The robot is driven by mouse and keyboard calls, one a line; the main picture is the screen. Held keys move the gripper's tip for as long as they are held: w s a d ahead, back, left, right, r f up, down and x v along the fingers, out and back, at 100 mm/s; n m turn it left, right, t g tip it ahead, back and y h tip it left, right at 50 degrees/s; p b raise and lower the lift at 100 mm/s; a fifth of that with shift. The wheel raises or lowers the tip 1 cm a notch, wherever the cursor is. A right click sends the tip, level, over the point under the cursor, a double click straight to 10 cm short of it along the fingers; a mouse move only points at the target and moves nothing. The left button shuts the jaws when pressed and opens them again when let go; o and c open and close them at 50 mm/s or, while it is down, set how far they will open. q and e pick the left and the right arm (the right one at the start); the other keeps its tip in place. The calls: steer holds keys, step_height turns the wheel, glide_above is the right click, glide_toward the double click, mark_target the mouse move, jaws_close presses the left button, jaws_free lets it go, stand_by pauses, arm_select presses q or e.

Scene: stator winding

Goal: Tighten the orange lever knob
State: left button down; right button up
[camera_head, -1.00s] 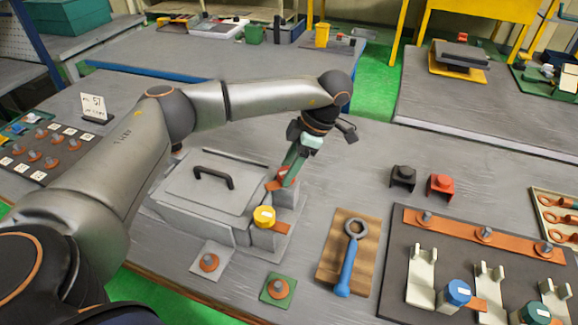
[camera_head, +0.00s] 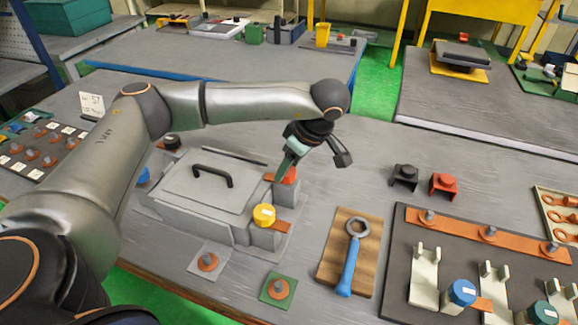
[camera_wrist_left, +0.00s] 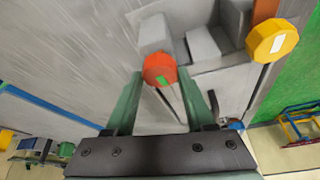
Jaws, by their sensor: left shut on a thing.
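The orange lever knob (camera_head: 289,178) looks red-orange and sits on a grey block at the right end of the grey lidded box (camera_head: 176,207). In the left wrist view the knob (camera_wrist_left: 159,70) is round with a small green patch, between the tips of the two green fingers. My left gripper (camera_head: 284,171) reaches down from above and is shut on the knob. Its fingers partly cover the knob in the head view. My right gripper is not in view.
A yellow knob (camera_head: 264,215) sits on a nearby block, close to the left gripper. A blue-handled wrench (camera_head: 350,262) lies on a wooden board to the right. Black (camera_head: 404,175) and red (camera_head: 443,183) parts stand further right. Table surface between is clear.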

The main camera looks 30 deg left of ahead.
arm_select(q)
steer(key=shift+w+r, duration=0.15)
steer(key=shift+r, duration=0.2)
steer(key=c, duration=0.6)
jaws_free()
steer(key=o, duration=0.4)
steer(key=shift+f, duration=0.2)
steer(key=shift+c, duration=0.2)
steer(key=v, duration=1.2)
steer(key=shift+r, duration=0.3)
steer(key=shift+s, duration=0.25)
